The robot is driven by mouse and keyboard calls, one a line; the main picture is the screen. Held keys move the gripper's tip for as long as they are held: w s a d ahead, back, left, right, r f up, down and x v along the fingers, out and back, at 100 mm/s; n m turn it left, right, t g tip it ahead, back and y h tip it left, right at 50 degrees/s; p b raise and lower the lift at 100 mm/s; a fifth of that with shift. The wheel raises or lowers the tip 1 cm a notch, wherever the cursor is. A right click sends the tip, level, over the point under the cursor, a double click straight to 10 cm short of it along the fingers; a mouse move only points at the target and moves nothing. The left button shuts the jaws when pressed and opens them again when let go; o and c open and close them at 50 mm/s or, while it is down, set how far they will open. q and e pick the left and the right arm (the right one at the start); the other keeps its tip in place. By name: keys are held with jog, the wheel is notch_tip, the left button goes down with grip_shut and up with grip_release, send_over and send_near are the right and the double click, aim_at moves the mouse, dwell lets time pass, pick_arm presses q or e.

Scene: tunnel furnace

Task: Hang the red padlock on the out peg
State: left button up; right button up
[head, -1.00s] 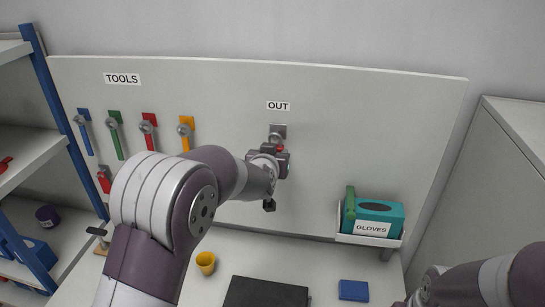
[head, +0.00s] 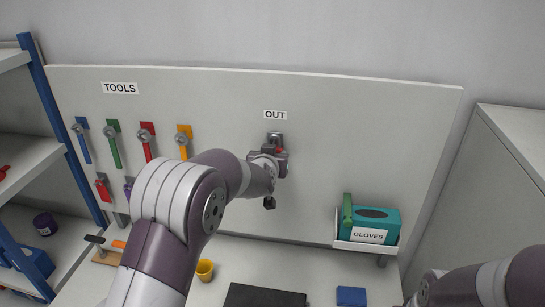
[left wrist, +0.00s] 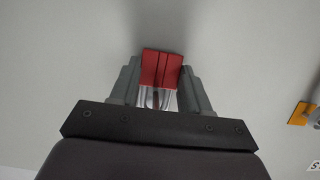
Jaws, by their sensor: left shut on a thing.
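My left gripper (head: 279,156) is shut on the red padlock and is up at the board, just below the OUT label (head: 275,114). My right gripper is out of view.
Several coloured tools hang on the board at left, among them an orange one (head: 184,140). A teal glove box (head: 371,221) sits in a holder at right. A yellow cup (head: 205,269), a dark mat (head: 264,297) and a blue block (head: 351,296) are on the bench below.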

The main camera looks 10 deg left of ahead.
pick_arm(q)
jog(key=shift+f+b, duration=0.3)
jog(key=shift+b, duration=0.1)
dwell(0.6)
jog(key=o, duration=1.5)
jog(key=s+b, duration=0.2)
jog(key=s, duration=0.8)
